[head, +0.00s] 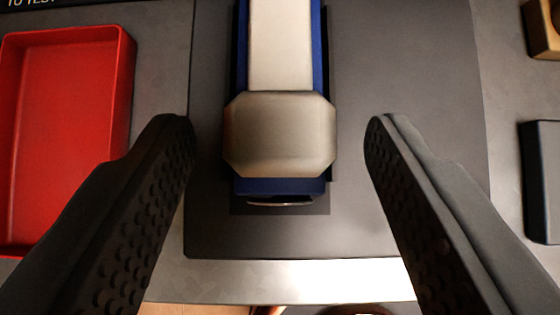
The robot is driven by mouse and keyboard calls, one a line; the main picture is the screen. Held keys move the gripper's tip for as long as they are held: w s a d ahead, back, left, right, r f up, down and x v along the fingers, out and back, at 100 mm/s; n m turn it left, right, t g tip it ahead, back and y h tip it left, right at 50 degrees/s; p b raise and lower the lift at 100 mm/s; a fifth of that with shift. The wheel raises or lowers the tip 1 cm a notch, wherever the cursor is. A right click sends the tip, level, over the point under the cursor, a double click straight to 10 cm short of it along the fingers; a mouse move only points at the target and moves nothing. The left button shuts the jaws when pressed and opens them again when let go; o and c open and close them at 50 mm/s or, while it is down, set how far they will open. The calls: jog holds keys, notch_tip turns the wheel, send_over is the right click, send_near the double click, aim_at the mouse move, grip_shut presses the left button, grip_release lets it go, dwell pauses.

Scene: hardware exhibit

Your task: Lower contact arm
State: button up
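The contact arm (280,40) is a long pale metal bar with blue sides, running up out of the top of the head view. Its near end carries a wide metallic block (280,133) with cut corners, above a blue end piece (280,186). A thin shiny metal edge shows just below the blue end. My gripper (280,135) is open, with one black finger on each side of the block. A gap shows between each finger and the block, and nothing is held. I cannot tell the height of the arm above its base.
A dark grey mat (420,220) lies under the arm. A red tray (70,130) stands at the left. A dark blue-grey block (545,180) and a brown-gold piece (543,28) are at the right edge. The table's pale front edge (290,280) runs below.

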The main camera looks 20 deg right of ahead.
jog(key=shift+r, duration=0.1)
dwell(0.4)
jog(key=v, duration=1.7)
jog(key=shift+s, duration=0.15)
jog(key=s+d+r+n+t+y, duration=0.1)
jog(key=d+r+n+t+y, duration=0.1)
jog(key=d+t, duration=0.6)
jog(key=shift+s+r+n+t+y, duration=0.45)
jog(key=shift+r+n, duration=0.35)
jog(key=shift+r, duration=0.35)
jog(key=shift+w+d, duration=0.1)
jog(key=shift+d, duration=0.05)
dwell(1.1)
